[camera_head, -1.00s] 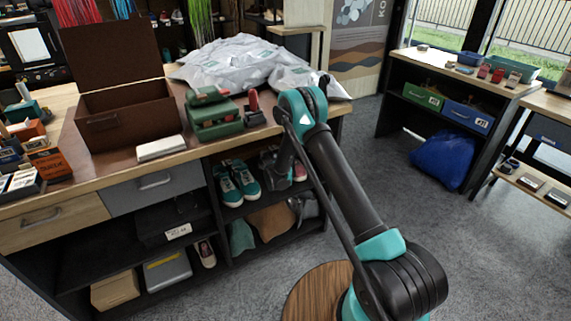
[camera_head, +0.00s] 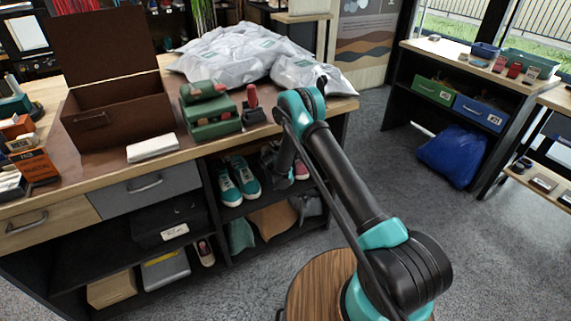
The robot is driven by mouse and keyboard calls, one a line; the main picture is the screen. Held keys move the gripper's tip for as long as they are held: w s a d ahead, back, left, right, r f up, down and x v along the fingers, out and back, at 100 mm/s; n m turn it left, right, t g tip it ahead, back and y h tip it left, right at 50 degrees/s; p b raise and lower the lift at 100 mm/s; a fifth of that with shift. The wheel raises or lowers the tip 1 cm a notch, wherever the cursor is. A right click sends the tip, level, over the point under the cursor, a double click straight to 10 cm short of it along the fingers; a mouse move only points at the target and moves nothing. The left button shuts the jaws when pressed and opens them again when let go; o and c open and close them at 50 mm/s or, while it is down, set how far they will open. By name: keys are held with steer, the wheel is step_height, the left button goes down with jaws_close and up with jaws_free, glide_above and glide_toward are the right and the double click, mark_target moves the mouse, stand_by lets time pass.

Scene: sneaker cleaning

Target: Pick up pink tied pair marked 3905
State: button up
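A bit of a pink shoe (camera_head: 302,170) shows on the upper shelf under the counter, just right of my gripper. Most of it is hidden behind my arm, and no tie or number can be read on it. My gripper (camera_head: 276,163) reaches down into the shelf opening, dark against the dark shelf. Its fingers are too small and shaded to tell whether they are open or hold anything. A pair of teal shoes with white soles (camera_head: 239,181) stands on the same shelf, to the left of my gripper.
The counter (camera_head: 190,152) overhangs the shelf and carries a brown open box (camera_head: 118,120), a green press-like device (camera_head: 212,116) and grey-white bags (camera_head: 235,55). A lower shelf holds bags and a single shoe (camera_head: 205,251). Open floor (camera_head: 400,190) lies to the right.

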steer(key=c, duration=1.9)
jaws_close()
steer(key=shift+r, duration=0.1)
